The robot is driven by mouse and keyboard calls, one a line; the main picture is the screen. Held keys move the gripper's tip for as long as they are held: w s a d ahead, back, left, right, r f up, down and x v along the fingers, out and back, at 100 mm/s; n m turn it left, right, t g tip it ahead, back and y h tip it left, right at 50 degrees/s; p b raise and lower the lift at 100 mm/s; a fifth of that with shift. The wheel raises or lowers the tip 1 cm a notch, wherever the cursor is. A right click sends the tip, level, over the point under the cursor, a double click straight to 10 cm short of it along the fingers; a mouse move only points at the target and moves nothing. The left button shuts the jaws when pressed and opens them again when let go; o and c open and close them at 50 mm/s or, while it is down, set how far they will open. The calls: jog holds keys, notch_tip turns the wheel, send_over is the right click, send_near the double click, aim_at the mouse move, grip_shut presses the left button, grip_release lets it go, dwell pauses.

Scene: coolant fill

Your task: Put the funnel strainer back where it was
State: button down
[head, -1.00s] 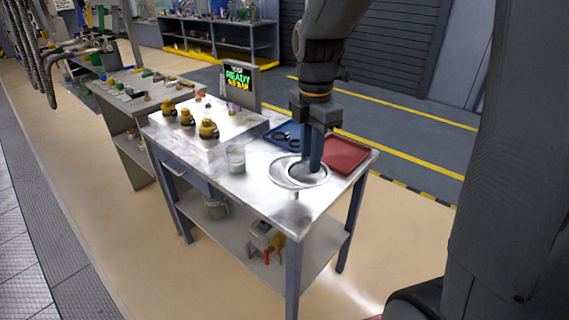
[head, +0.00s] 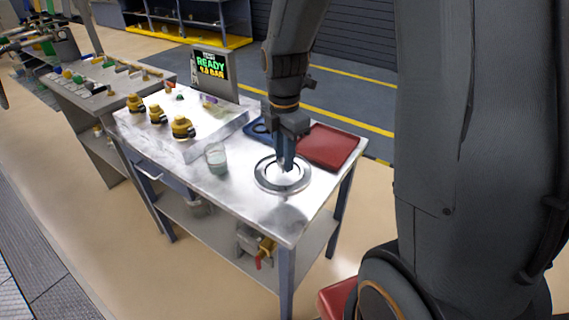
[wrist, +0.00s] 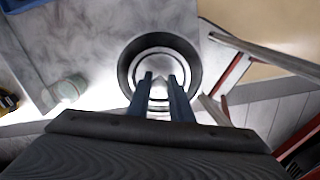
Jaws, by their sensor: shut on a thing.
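A round silver ring piece, which I take to be the funnel strainer (head: 264,183), is at the right front of the metal bench top. My gripper (head: 285,169) points down into it, fingers close together and shut on it. In the wrist view the strainer (wrist: 158,55) shows as a pale ring inside a wide dark ring, with the gripper's two fingertips (wrist: 161,77) over its middle. The exact grip point between the fingers is hard to make out. I cannot tell whether its underside touches the bench.
A red tray (head: 328,146) lies behind and right of the ring. A blue tray (head: 258,128) holding dark rings is partly behind my gripper. A glass beaker (head: 216,158) stands left. Several yellow-and-black fittings (head: 183,127) and a display (head: 212,68) reading READY stand further left.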

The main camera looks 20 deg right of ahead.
jog(key=shift+f, duration=1.35)
jog(key=shift+f, duration=0.1)
jog(key=c, duration=1.6)
grip_release()
notch_tip(320, 180, up, 12)
jog(key=shift+r+b, duration=0.15)
jog(key=shift+b, duration=1.1)
jog(key=shift+s, duration=0.15)
